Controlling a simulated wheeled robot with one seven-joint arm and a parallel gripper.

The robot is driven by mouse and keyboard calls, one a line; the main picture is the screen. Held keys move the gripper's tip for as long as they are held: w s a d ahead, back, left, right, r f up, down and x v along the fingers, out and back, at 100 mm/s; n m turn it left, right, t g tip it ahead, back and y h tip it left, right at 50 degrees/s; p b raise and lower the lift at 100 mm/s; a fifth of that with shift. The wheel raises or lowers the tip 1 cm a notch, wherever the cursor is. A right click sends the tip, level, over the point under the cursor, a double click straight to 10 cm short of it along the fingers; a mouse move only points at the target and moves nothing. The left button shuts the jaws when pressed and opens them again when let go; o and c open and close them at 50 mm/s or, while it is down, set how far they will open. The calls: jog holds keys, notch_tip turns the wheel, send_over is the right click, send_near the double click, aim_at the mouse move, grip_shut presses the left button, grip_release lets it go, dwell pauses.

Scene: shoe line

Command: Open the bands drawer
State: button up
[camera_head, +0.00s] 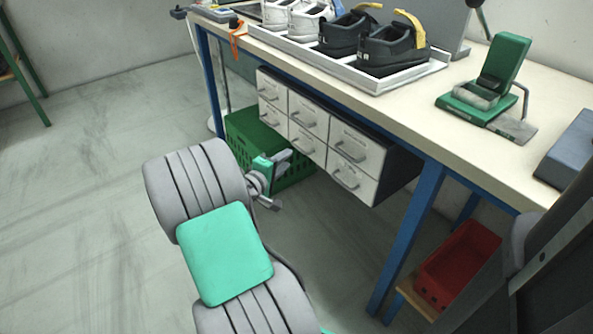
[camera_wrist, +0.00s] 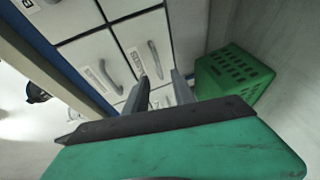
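A white drawer cabinet (camera_head: 334,135) hangs under the bench, with several drawers in two rows. Each has a grey bar handle and a small label, and all look shut. The labels are too small to read surely, so I cannot tell which is the bands drawer. My gripper (camera_head: 286,157) is in front of the cabinet's lower row, near the lower middle drawer. In the wrist view its two fingers (camera_wrist: 160,77) stand apart with nothing between them. A drawer handle (camera_wrist: 154,60) lies just beyond the fingertips; contact is not visible. Another handle (camera_wrist: 110,76) is to its left.
A green crate (camera_head: 243,127) stands on the floor below the cabinet; it also shows in the wrist view (camera_wrist: 233,73). A blue bench leg (camera_head: 408,235) and a red bin (camera_head: 457,262) are at right. The tray of shoes (camera_head: 345,73) is on the bench. The floor at left is clear.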

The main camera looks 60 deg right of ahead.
jog(key=b+x, duration=0.1)
jog(key=x, duration=0.6)
jog(key=shift+d+b, duration=0.3)
jog(key=shift+b, duration=0.1)
grip_shut()
dwell(0.9)
